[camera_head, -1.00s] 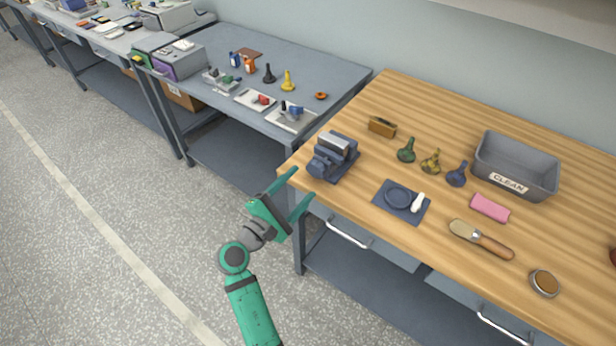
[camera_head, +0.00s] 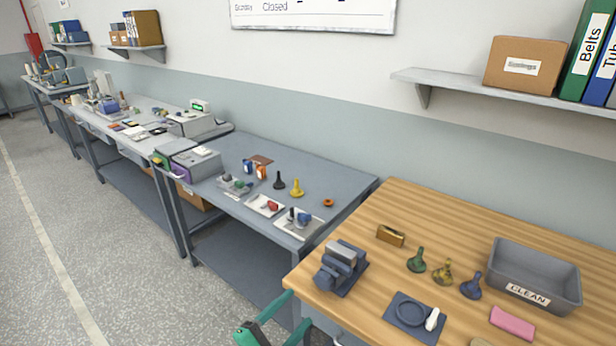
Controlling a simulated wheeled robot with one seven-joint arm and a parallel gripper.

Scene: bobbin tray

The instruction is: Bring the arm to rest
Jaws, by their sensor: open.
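My gripper (camera_head: 272,324) shows at the bottom edge of the head view, teal, with its jaws apart and nothing between them. It is in front of the left front corner of the wooden bench (camera_head: 345,206), over the floor side and apart from the things on the bench. The rest of my arm is below the picture and hidden.
Near that corner stands a dark vise (camera_head: 342,268). A grey table (camera_head: 330,180) with small parts adjoins on the left. Floor (camera_head: 120,280) at left is clear.

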